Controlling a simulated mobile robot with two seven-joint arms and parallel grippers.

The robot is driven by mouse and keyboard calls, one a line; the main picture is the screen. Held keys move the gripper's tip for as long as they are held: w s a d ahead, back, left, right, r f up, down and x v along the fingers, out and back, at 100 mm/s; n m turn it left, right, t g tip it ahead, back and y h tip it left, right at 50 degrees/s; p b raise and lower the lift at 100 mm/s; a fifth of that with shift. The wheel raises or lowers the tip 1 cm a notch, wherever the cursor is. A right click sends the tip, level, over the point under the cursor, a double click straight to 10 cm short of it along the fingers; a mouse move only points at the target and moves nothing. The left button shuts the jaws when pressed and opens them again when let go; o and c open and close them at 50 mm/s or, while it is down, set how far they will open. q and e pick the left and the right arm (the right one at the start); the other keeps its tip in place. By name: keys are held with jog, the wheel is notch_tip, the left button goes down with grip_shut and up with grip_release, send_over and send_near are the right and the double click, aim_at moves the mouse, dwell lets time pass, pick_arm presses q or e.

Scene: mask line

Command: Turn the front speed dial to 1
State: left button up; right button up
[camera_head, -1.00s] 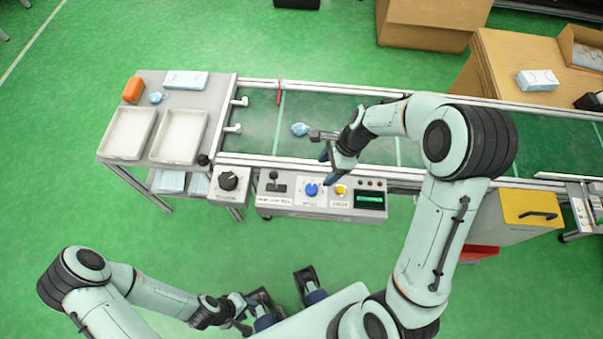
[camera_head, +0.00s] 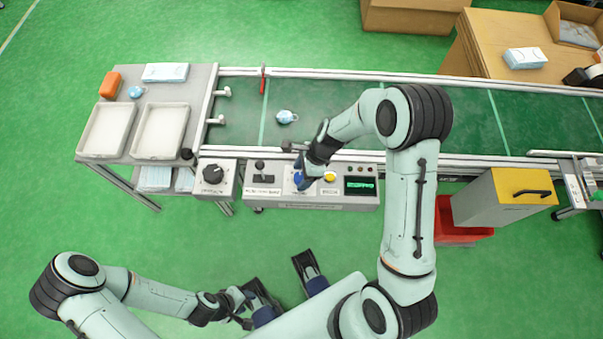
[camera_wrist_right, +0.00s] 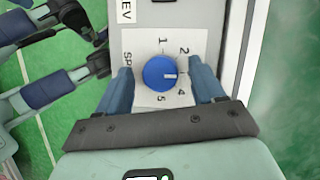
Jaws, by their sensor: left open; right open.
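The speed dial (camera_wrist_right: 160,73) is a round blue knob on a white numbered plate, clearest in the right wrist view. Its white mark points right, between the printed 2 and 4. In the head view the dial is largely hidden by my right gripper (camera_head: 304,176). That gripper is open, with one blue finger on each side of the dial, as the right wrist view (camera_wrist_right: 162,88) shows. Gaps show between fingers and knob; whether the tips reach knob height is unclear. My left gripper (camera_head: 278,274) is open and empty, low over the floor in front of the panel.
The control panel (camera_head: 262,192) also has a black lever (camera_head: 260,166), a yellow button (camera_head: 330,176) and a green display (camera_head: 360,186). A separate black dial (camera_head: 212,174) sits to its left. Behind runs the green conveyor (camera_head: 350,95) with a blue mask (camera_head: 287,117) on it.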

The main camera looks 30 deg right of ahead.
jog(key=c, duration=1)
jog(key=shift+c, duration=0.2)
